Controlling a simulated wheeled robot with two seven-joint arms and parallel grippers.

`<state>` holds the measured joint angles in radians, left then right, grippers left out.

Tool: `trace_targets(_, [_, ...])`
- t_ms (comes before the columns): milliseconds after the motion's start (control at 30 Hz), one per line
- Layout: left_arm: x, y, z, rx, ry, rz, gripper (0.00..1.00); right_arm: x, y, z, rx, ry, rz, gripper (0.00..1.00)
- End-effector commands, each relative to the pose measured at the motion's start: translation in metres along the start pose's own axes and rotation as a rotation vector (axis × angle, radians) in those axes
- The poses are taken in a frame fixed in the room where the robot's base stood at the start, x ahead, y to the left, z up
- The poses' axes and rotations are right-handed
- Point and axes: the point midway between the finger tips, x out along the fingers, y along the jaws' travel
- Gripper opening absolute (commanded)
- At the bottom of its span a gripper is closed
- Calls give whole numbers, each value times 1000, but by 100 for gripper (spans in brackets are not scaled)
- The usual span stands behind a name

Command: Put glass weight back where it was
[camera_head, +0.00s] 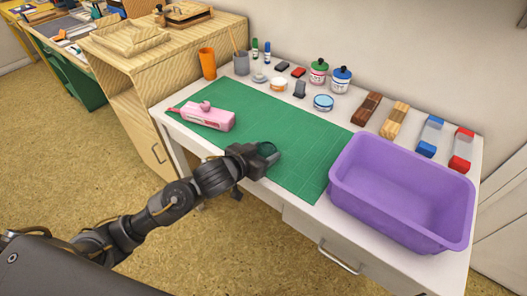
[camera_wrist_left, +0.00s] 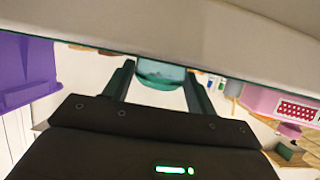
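The glass weight (camera_wrist_left: 161,75) is a clear, green-tinted dome between my left fingertips in the left wrist view, with a finger against each side. My left gripper (camera_head: 268,152) is shut on it at the front edge of the green cutting mat (camera_head: 300,130). In the head view the gripper mostly hides the weight; only a dark greenish curve shows at the fingertips. I cannot tell whether the weight touches the mat. My left gripper also shows in the left wrist view (camera_wrist_left: 159,85). My right gripper is in neither view.
A pink box-like object (camera_head: 208,117) lies on the mat's left. A purple bin (camera_head: 400,200) stands on the right. Ink bottles (camera_head: 319,72), a round blue-topped tin (camera_head: 323,103) and several stamp blocks (camera_head: 394,119) line the back. The mat's middle is clear.

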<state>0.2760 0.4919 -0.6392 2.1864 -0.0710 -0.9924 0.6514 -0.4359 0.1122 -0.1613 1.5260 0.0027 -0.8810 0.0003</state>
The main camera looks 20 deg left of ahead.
Motion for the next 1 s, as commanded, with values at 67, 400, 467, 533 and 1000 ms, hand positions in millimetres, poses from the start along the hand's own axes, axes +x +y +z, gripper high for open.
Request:
trace_targets(67, [0, 0, 0, 0, 0, 0, 67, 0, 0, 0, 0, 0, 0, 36])
trace_targets(400, [0, 0, -1, 1, 0, 0, 75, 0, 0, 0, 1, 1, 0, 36])
trace_targets(467, [-1, 0, -3, 1, 1, 0, 75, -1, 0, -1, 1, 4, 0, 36])
trace_targets(533, [-6, 0, -3, 1, -1, 0, 75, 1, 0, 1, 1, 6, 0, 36])
trace_targets(1000, [-101, 1, -5, -4, -3, 3, 75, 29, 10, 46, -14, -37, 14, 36])
